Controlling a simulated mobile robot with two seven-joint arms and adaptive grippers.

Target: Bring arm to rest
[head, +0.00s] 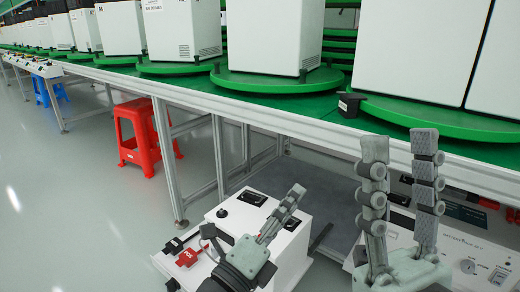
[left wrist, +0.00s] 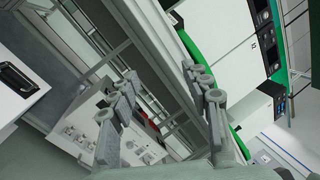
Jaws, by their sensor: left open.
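My left gripper (head: 293,196) is in the lower middle of the head view, in front of a white box, with its fingers pointing up and right. The left wrist view shows it (left wrist: 160,80) open, with two separate fingers and nothing between them. My right gripper (head: 400,145) is at the lower right of the head view, its fingers pointing up before the edge of the line. Its fingers stand apart and empty.
The metal-framed line (head: 270,122) carries green turntables (head: 278,82) with white cabinets (head: 270,35). A white box (head: 232,208) with a red plug (head: 186,257) stands below. A white instrument panel (head: 453,253) is at lower right. Red (head: 137,120) and blue stools (head: 42,88) stand left.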

